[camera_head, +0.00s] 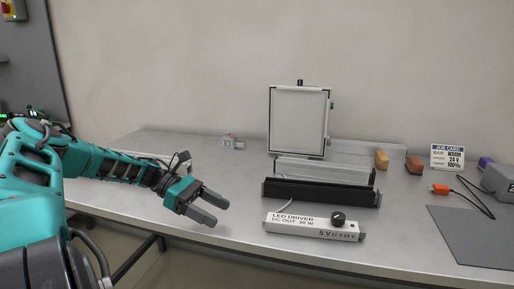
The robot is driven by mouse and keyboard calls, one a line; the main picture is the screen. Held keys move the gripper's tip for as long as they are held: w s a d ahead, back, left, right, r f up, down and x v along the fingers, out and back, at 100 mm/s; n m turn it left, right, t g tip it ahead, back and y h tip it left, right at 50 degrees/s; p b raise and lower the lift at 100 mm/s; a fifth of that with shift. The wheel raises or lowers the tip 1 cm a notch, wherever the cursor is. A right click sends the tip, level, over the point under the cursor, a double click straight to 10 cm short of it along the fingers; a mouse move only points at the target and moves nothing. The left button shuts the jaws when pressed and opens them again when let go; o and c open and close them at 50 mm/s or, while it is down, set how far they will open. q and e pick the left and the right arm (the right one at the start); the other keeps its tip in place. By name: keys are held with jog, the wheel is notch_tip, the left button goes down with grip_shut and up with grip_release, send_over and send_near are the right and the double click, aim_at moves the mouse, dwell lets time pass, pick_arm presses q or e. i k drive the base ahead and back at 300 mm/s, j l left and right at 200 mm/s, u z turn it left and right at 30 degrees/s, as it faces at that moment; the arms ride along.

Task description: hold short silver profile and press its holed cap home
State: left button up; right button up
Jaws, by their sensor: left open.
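A silver profile (322,168) lies lengthwise near the middle of the bench, behind a black profile (320,191). Its ends are too small to tell which cap is on or whether one has a hole. My left gripper (219,212) is open and empty. It is over the bench to the left of both profiles and apart from them, its fingers pointing right and toward the front. My right gripper does not show.
A white LED driver (300,226) lies in front of the profiles. A lightbox frame (299,122) stands behind them. Blocks in orange (382,158) and brown (414,165), a job card (447,158) and a grey mat (475,238) are right. A small metallic item (234,143) sits back left.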

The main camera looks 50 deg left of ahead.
aim_at(372, 176)
jog(key=i+j, duration=0.95)
jog(key=i, duration=0.1)
